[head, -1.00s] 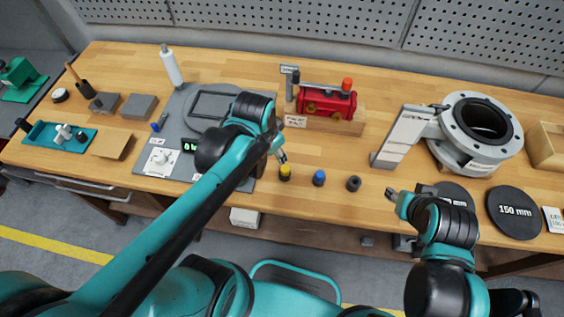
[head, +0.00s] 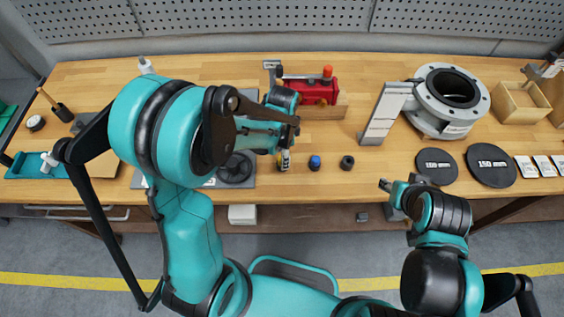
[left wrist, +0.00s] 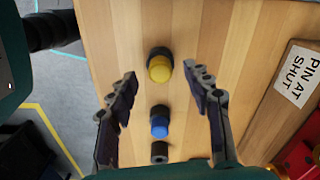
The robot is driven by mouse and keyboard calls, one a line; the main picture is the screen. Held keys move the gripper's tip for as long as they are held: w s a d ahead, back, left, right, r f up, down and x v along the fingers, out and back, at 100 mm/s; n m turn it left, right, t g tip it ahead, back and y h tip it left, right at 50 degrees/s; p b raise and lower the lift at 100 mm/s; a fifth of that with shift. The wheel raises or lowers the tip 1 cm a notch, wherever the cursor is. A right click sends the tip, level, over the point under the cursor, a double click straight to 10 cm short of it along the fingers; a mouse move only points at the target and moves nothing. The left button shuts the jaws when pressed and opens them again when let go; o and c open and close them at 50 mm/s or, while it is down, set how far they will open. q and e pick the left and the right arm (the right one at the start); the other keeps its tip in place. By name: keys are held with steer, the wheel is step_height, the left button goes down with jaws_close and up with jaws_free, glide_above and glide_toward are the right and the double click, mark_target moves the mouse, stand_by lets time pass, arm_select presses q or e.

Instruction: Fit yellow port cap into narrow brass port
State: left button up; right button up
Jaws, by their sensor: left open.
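The yellow port cap (head: 283,164) stands on the wooden bench near the front edge, and it also shows in the left wrist view (left wrist: 160,69). My left gripper (head: 287,148) is over the yellow cap; in the left wrist view its open fingers (left wrist: 163,82) lie on either side of it, with visible gaps. The red valve actuator (head: 312,90) stands behind, partly hidden by my left arm. Its brass ports are too small and covered to tell apart. My right gripper (head: 386,185) hangs by the front edge, right of the caps; its jaws are unclear.
A blue cap (head: 314,162) and a dark cap (head: 347,162) stand in a row right of the yellow one. A grey flanged valve body (head: 445,121) and black discs (head: 490,165) lie further right. A "PIN AT SHUT" label (left wrist: 297,74) shows in the wrist view.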

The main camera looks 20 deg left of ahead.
arm_select(q)
step_height(320, 180, down, 2)
steer(key=shift+f, duration=0.1)
steer(key=shift+c, duration=0.3)
steer(key=c, duration=0.9)
steer(key=shift+o, duration=0.2)
